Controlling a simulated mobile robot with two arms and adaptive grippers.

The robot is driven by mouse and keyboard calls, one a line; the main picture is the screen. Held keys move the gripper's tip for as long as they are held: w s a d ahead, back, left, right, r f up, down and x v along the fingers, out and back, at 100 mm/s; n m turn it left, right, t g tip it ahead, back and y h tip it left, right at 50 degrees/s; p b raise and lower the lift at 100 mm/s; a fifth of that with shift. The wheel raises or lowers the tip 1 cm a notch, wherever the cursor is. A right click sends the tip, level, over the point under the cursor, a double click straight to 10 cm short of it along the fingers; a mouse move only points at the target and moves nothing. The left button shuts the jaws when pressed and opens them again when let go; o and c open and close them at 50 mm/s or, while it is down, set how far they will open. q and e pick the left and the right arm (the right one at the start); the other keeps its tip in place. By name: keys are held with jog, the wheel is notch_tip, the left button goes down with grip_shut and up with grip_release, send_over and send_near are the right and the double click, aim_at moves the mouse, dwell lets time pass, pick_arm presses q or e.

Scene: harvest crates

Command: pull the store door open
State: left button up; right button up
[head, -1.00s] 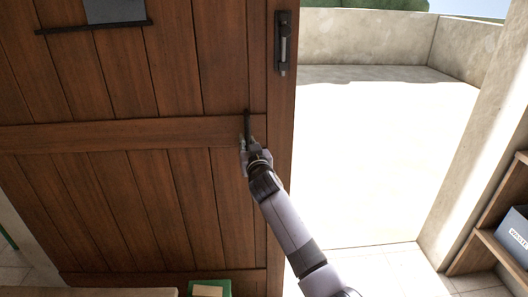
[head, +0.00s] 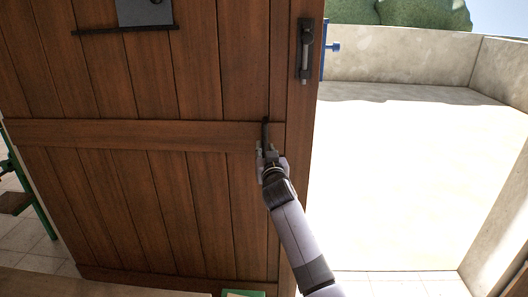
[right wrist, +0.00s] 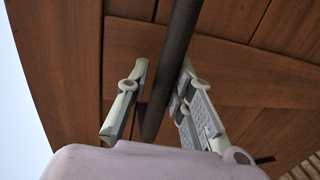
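The store door (head: 150,200) is brown plank wood and stands ajar, with a wide bright gap to its right. Its dark upright handle bar (head: 265,131) is near the door's right edge, and a dark bolt (head: 306,50) sits higher up. My right gripper (head: 267,148) is at the handle. In the right wrist view the handle bar (right wrist: 180,35) runs between the two fingers of my right gripper (right wrist: 166,68). A gap shows between the bar and the left finger; the right finger is close against it, contact unclear. My left gripper is out of view.
Beyond the doorway is bright open ground with a low pale wall (head: 400,62). A pale doorway wall (head: 503,215) stands at the right. A green object (head: 243,293) shows at the bottom edge, and a green-framed piece (head: 32,195) stands at the far left.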

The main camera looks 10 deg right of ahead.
jog(key=o, duration=0.3)
jog(key=shift+d, duration=0.3)
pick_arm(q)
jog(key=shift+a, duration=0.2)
pick_arm(e)
jog(key=shift+o, duration=0.2)
jog(key=shift+a, duration=0.1)
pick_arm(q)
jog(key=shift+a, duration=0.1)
pick_arm(e)
jog(key=s, duration=1.2)
jog(key=shift+a, duration=0.25)
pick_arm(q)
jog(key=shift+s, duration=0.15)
pick_arm(e)
jog(key=shift+s+f, duration=0.1)
jog(key=shift+f, duration=0.05)
